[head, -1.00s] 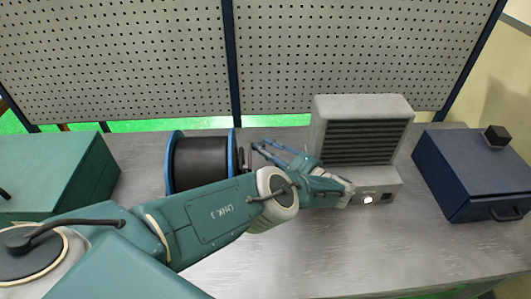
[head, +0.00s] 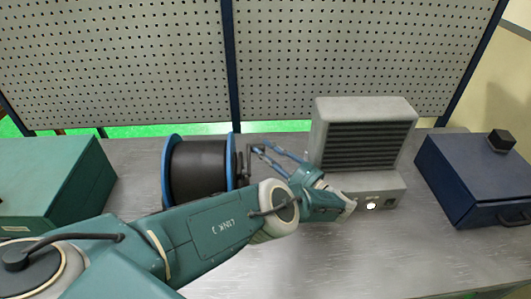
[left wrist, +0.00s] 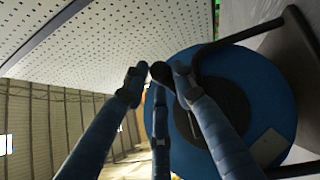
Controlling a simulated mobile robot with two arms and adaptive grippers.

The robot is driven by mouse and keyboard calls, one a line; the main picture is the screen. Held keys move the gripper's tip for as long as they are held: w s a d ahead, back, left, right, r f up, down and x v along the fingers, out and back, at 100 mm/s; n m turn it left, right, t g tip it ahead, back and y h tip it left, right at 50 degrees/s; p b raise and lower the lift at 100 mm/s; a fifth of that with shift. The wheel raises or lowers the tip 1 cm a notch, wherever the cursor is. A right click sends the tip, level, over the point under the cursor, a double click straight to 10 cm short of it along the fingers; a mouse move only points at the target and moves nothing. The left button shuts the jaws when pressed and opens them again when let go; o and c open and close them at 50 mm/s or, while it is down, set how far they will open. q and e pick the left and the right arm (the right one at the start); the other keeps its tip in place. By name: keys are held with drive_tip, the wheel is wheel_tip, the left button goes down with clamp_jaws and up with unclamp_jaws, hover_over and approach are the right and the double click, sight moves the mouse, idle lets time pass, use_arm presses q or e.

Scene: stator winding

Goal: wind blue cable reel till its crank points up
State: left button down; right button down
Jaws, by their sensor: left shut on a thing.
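The blue cable reel (head: 168,165), wound with dark cable (head: 200,166), stands on the bench left of my left gripper (head: 256,150). In the left wrist view, one blue flange (left wrist: 262,92) and its dark hub fill the right side. The fingers of my left gripper (left wrist: 155,75) are closed around the round, dark crank knob (left wrist: 160,71), beside the flange and up-left of the hub. The crank (head: 243,160) shows only as a thin dark piece in the head view, so its exact direction is hard to tell. My right gripper is not in view.
A grey louvred unit (head: 364,140) with a lit button stands just right of the gripper. A dark blue case (head: 475,180) is at the far right, a green box (head: 55,185) at the left. A pegboard (head: 340,50) rises behind; the bench front (head: 370,255) is clear.

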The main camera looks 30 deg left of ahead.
use_arm(q)
drive_tip(key=shift+w+d+r, duration=0.1)
drive_tip(key=shift+w+r, duration=0.05)
drive_tip(key=shift+r, duration=0.1)
drive_tip(key=c, duration=1.5)
unclamp_jaws()
drive_tip(key=shift+c, duration=0.2)
drive_tip(key=shift+d+f, duration=0.1)
drive_tip(key=shift+r, duration=0.3)
wheel_tip(320, 180, up, 9)
drive_tip(key=shift+r, duration=0.2)
